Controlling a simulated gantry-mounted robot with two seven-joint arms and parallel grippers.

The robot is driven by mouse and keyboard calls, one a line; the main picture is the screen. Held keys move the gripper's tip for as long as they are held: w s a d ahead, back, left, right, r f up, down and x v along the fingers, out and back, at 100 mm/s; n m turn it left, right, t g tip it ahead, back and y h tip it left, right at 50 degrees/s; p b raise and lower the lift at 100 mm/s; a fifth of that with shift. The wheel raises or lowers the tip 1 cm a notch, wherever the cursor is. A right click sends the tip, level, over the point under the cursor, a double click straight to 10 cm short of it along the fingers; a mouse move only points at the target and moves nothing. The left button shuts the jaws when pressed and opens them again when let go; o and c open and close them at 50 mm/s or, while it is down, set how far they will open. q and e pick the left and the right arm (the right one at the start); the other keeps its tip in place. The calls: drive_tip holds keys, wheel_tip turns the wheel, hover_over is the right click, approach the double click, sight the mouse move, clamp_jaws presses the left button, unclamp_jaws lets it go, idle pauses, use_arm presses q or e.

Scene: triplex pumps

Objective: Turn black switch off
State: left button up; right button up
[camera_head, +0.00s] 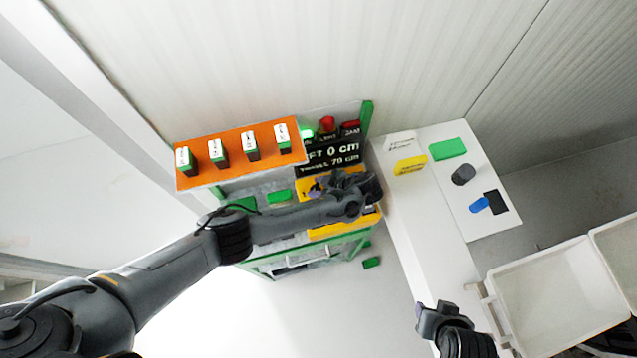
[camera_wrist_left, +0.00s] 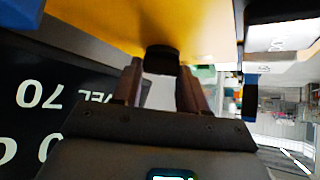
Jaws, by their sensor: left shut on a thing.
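The black switch (camera_wrist_left: 162,60) sits on a yellow panel (camera_wrist_left: 190,25) in the left wrist view. My left gripper (camera_wrist_left: 160,85) reaches it with its two fingertips on either side and is shut on it. In the head view my left gripper (camera_head: 322,187) is in front of the yellow panel (camera_head: 345,228), under the black display, and it hides the switch. The switch's exact angle is hard to tell. My right gripper (camera_head: 438,318) is at the bottom, away from the panel, and its jaws are unclear.
A black display (camera_head: 330,157) with white text is just above the yellow panel. An orange board (camera_head: 200,178) with several green-and-black blocks is to the left. A white surface (camera_head: 440,215) holds green, yellow, black and blue items. White bins (camera_head: 555,295) stand lower right.

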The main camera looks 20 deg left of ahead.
use_arm(q)
drive_tip(key=m+t+p, duration=0.1)
drive_tip(key=m+p, duration=0.1)
drive_tip(key=m+t+p, duration=0.1)
drive_tip(key=p, duration=0.1)
drive_tip(key=m+t+h+p, duration=0.1)
drive_tip(key=m+t+p, duration=0.1)
drive_tip(key=shift+s+r+m+p, duration=0.3)
drive_tip(key=shift+p, duration=0.05)
drive_tip(key=shift+s+a+f+m+t+h+p, duration=0.1)
drive_tip(key=shift+m+t+h+p, duration=0.25)
drive_tip(key=shift+m+p, duration=0.2)
drive_tip(key=shift+a+m+t+h+p, duration=0.1)
drive_tip(key=shift+m+t+h+p, duration=0.15)
drive_tip(key=shift+m+t+p, duration=0.25)
drive_tip(key=shift+f+m+t+h+p, duration=0.15)
drive_tip(key=shift+m+t+h+p, duration=0.4)
drive_tip(key=shift+m, duration=0.6)
drive_tip(key=o, duration=0.8)
